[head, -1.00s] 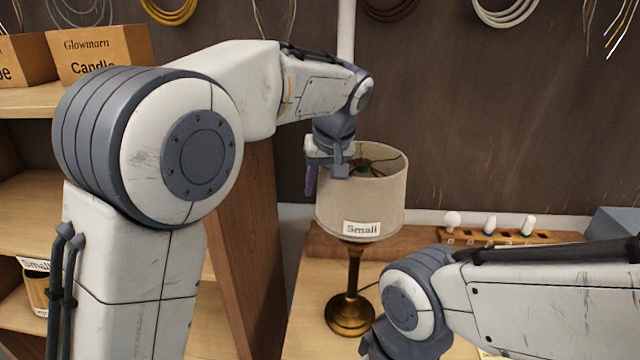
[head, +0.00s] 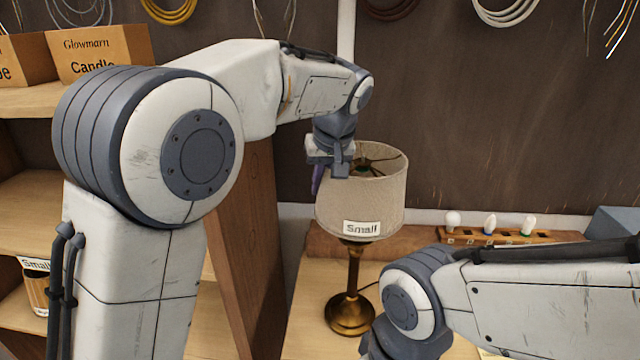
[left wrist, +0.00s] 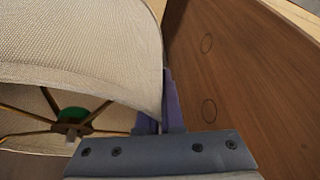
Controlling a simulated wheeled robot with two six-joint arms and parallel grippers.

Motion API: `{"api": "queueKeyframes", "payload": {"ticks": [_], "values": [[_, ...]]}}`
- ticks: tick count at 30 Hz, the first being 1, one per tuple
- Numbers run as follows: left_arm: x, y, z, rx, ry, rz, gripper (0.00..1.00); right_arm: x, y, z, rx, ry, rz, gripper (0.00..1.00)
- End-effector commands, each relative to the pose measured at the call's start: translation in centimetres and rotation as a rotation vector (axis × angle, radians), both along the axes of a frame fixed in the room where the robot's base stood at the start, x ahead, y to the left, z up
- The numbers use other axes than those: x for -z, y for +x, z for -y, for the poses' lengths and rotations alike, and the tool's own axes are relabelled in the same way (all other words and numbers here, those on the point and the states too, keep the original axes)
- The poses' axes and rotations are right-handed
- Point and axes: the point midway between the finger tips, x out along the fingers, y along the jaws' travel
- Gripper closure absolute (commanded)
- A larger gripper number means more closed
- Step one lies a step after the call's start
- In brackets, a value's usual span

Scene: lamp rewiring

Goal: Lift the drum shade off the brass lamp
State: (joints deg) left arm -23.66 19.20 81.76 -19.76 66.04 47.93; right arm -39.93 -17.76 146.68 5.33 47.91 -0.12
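The drum shade (head: 361,205) is beige fabric with a "Small" label on its front. It sits upright on the brass lamp (head: 351,300), whose round foot stands on the bench. My left gripper (head: 329,178) is at the shade's upper left rim, its purple fingers pointing down. In the left wrist view, the shade wall (left wrist: 90,50) runs between the fingers (left wrist: 160,115), one inside and one outside, and they look closed on it. A green-centred spider fitting (left wrist: 72,118) shows inside the shade. My right arm's links show at lower right; its gripper is out of view.
A wooden shelf unit (head: 240,250) stands close on the left, its side panel near the shade. A bulb rack (head: 500,238) with three bulbs lies behind to the right. Wire coils (head: 505,12) hang on the back wall. The space above the shade's right side is clear.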

Motion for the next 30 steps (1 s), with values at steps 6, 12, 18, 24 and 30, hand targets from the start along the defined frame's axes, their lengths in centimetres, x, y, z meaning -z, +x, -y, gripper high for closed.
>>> {"api": "queueKeyframes", "payload": {"ticks": [6,12,18,24,30], "values": [[-0.1,0.0,0.0,-0.001,0.0,0.001,1.0,0.0,0.0,0.0,0.0,0.0,0.0,0.5],[-0.1,0.0,0.0,0.0,-0.001,0.001,1.0,0.0,0.0,0.0,0.0,0.0,0.0,0.5],[-0.1,0.0,0.0,0.0,-0.001,0.002,1.0,0.0,0.0,0.0,0.0,0.0,0.0,0.5],[-0.6,0.0,0.0,0.0,-0.001,0.002,1.0,-0.4,0.0,0.0,0.0,0.0,0.0,0.5],[-1.6,0.0,0.0,0.0,-0.001,0.002,1.0,-1.4,0.0,0.0,0.0,0.0,0.0,0.5]]}}
